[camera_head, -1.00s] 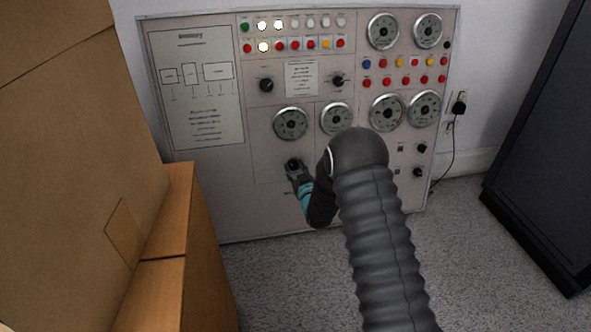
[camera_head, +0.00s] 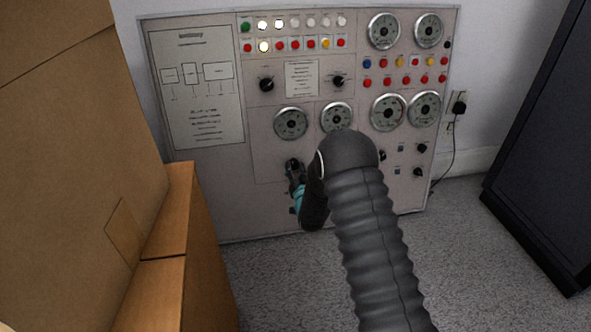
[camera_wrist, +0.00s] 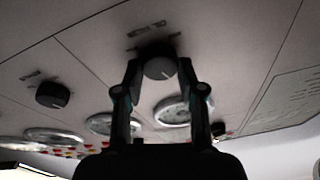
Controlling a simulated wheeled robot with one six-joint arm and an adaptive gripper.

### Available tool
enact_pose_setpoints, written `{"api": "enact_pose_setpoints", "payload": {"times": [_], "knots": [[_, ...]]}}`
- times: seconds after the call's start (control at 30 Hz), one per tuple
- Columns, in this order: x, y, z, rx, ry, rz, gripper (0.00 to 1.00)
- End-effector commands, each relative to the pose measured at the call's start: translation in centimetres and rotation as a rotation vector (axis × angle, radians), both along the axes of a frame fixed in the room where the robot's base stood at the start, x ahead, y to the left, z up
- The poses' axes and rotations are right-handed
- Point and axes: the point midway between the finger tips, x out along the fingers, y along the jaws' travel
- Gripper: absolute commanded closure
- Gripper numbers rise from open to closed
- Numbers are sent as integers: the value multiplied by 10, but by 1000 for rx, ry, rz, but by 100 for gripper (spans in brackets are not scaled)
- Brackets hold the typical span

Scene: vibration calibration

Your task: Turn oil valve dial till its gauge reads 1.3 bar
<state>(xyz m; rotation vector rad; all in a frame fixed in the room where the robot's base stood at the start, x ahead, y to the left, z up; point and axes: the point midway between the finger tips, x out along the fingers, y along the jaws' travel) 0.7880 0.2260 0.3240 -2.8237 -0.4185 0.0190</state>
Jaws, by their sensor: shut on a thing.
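A dark round dial (camera_head: 293,164) with a pale pointer mark sits low on the grey control panel (camera_head: 215,195), below a round gauge (camera_head: 291,123). My gripper (camera_head: 294,170) is at this dial. In the wrist view the dial (camera_wrist: 159,66) is between the two fingertips of my gripper (camera_wrist: 158,70), which are shut on its sides. A gauge (camera_wrist: 172,110) shows just past the dial there, partly covered by a finger. The gauge readings are too small and blurred to tell. The labels near the dial are unreadable.
Another dial (camera_wrist: 52,94) shows to the left in the wrist view. The panel also bears lit buttons (camera_head: 263,46), more knobs (camera_head: 266,85) and several gauges. Cardboard boxes (camera_head: 75,150) stand close on the left. A dark cabinet (camera_head: 545,150) stands on the right.

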Motion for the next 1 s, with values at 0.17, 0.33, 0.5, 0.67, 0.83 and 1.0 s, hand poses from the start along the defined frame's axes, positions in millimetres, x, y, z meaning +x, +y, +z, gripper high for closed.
{"api": "enact_pose_setpoints", "payload": {"times": [0.17, 0.33, 0.5, 0.67, 0.83, 1.0], "knots": [[0, 0, 0, -1, -1, 0, 36], [0, 0, 0, -2, -2, 1, 36], [-2, -1, 0, -2, -1, 0, 36], [-17, -5, -1, -2, 1, 1, 36], [-48, -14, -2, -3, 2, 1, 36], [-80, -24, -3, -2, 1, 1, 36]]}}
